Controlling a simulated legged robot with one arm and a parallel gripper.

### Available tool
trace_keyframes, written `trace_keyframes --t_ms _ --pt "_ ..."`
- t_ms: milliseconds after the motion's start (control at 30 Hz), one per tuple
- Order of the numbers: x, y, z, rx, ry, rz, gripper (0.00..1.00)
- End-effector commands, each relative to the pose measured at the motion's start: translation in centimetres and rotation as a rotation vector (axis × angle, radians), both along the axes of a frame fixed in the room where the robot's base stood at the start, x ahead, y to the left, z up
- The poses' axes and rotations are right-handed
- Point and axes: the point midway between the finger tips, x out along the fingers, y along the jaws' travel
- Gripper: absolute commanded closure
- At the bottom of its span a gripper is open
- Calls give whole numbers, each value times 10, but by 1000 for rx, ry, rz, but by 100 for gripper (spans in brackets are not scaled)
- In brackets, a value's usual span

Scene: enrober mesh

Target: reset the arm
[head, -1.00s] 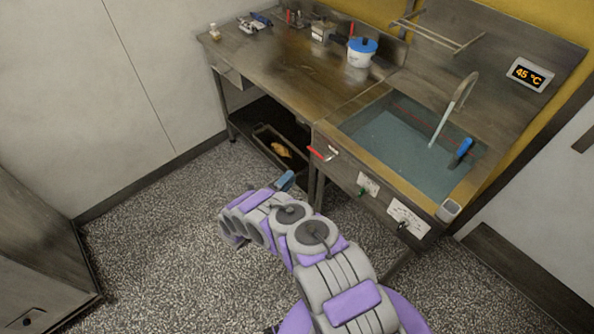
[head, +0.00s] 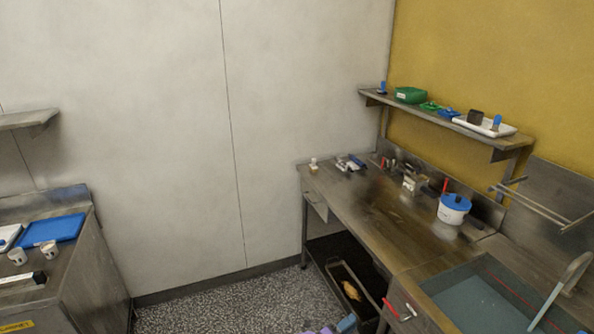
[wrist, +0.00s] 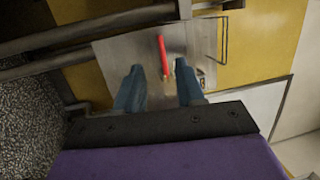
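My gripper (wrist: 159,88) shows in the wrist view with two blue fingers held apart and nothing between them. Beyond the fingers is a red-handled lever (wrist: 163,55) on the metal front of the sink unit. The same red handle (head: 391,308) shows in the head view near the sink's left corner. In the head view only the blue tip of my gripper (head: 346,323) shows at the bottom edge, low in front of the bench; the rest of my arm is almost all out of frame.
A steel bench (head: 390,215) carries a white tub with a blue lid (head: 453,209) and small tools. A water-filled sink (head: 490,300) adjoins it. A wall shelf (head: 440,122) holds trays. A left counter (head: 75,262) has a blue board (head: 53,229). Speckled floor (head: 230,305) lies open between.

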Motion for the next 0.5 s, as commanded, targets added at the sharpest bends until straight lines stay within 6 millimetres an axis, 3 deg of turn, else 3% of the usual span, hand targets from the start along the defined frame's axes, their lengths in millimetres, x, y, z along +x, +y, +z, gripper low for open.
trace_keyframes --t_ms 200,500 --pt "72 8 48 61 107 143 62" --pt "140 28 119 96 312 361 62"
